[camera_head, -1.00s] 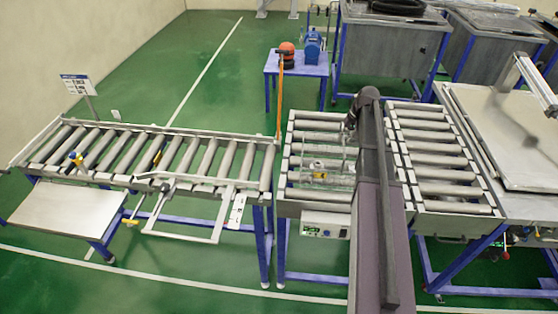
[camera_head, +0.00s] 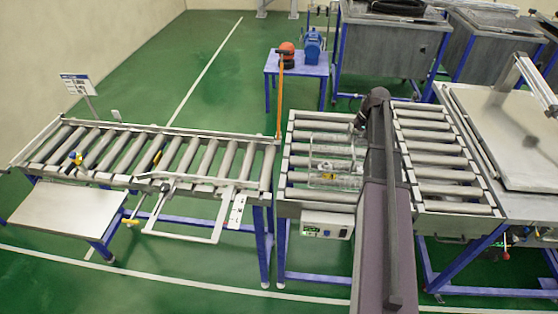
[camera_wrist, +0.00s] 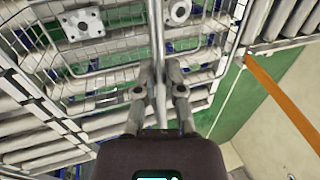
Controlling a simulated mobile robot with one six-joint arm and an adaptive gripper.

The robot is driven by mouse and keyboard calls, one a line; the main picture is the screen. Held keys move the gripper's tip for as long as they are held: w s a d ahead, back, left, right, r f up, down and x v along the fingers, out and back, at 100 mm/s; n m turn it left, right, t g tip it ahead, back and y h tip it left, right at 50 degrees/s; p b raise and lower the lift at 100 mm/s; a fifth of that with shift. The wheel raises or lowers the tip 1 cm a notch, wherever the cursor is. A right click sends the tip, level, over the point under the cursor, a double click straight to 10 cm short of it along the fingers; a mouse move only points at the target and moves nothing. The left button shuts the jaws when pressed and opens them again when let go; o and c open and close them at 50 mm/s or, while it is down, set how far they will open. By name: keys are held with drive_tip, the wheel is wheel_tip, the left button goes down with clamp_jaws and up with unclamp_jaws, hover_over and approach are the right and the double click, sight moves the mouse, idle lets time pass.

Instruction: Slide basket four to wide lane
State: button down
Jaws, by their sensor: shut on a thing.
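A wire basket (camera_head: 313,172) sits on the rollers of the middle conveyor section (camera_head: 296,150) in the head view, left of my arm. In the wrist view the wire basket (camera_wrist: 42,92) fills the upper left and holds a square flanged metal part (camera_wrist: 84,23) and a round ring-like part (camera_wrist: 178,11). My gripper (camera_wrist: 159,82) is shut on a thin upright bar of the basket in the wrist view. In the head view my arm hides the gripper and part of the basket's right side. I cannot read a basket number or a lane label.
A long roller conveyor (camera_head: 205,155) lies to the left, with an orange post (camera_head: 280,95) at the gap. Another roller section (camera_head: 440,160) lies right of my arm and looks empty. A control box (camera_head: 327,224) hangs at the middle section's front. A sign (camera_head: 77,85) stands far left.

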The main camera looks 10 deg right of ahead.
idle(0.3)
drive_tip(key=c, duration=0.7)
unclamp_jaws()
drive_tip(key=shift+o, duration=0.2)
drive_tip(key=shift+r+p, duration=4)
drive_tip(key=shift+r, duration=0.05)
drive_tip(key=shift+a+f, duration=0.1)
drive_tip(key=s+a+f+n+h+b, duration=0.1)
drive_tip(key=s+a+f+b, duration=0.4)
drive_tip(key=a, duration=0.3)
drive_tip(key=s+a+f+n+h+b, duration=0.1)
drive_tip(key=s+a+f+b, duration=0.5)
drive_tip(key=s+a+f, duration=0.1)
drive_tip(key=s+a+f+n+g+h+b, duration=0.1)
drive_tip(key=s+a+f+b, duration=0.5)
drive_tip(key=a, duration=0.5)
drive_tip(key=shift+s+n, duration=0.3)
drive_tip(key=shift+s, duration=0.8)
drive_tip(key=shift+a, duration=0.1)
